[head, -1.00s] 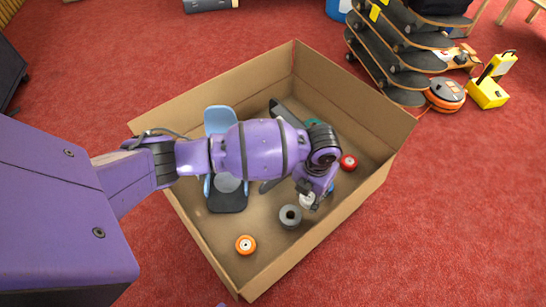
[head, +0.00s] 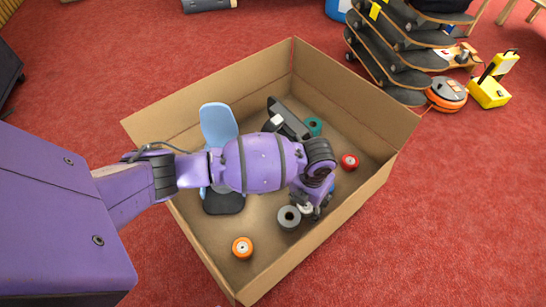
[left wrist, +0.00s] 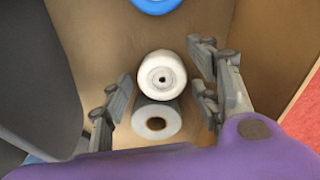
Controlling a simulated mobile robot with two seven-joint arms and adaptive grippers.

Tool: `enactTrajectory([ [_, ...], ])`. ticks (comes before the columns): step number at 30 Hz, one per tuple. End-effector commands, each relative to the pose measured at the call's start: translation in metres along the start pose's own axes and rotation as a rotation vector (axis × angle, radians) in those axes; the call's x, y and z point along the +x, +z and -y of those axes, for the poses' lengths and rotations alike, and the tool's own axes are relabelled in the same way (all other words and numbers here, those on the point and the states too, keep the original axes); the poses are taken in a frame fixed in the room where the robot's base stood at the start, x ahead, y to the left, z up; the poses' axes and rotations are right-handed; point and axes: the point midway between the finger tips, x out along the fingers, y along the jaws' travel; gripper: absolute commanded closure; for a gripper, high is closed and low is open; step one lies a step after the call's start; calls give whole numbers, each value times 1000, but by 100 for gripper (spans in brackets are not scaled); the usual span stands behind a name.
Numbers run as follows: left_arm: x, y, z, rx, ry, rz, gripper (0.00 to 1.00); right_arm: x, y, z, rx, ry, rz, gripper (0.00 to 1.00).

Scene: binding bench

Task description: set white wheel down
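The white wheel (left wrist: 162,76) is in the cardboard box (head: 222,264), close against a grey wheel (left wrist: 157,121) in the left wrist view. In the head view only a small part of the white wheel (head: 306,209) shows beside the grey wheel (head: 289,217), under my gripper. My left gripper (head: 316,207) is low inside the box. In the left wrist view its fingers (left wrist: 161,84) stand apart on either side of the white wheel, with gaps between. My right gripper is not in view.
In the box are an orange wheel (head: 242,247), a red wheel (head: 349,161), a teal wheel (head: 314,126), a blue wheel (left wrist: 157,4) and a blue skateboard-like piece (head: 218,126). The box walls surround the gripper. Bare floor shows between the orange and grey wheels.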

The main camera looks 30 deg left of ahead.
Motion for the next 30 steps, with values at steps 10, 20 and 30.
enactTrajectory([
  [10, -14, 4, 0, 1, 0, 7, 44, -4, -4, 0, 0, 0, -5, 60],
  [20, -86, 5, 0, 2, 0, 11, 44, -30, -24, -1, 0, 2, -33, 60],
  [30, -125, 3, 1, 1, 0, 6, 44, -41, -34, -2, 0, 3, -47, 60],
])
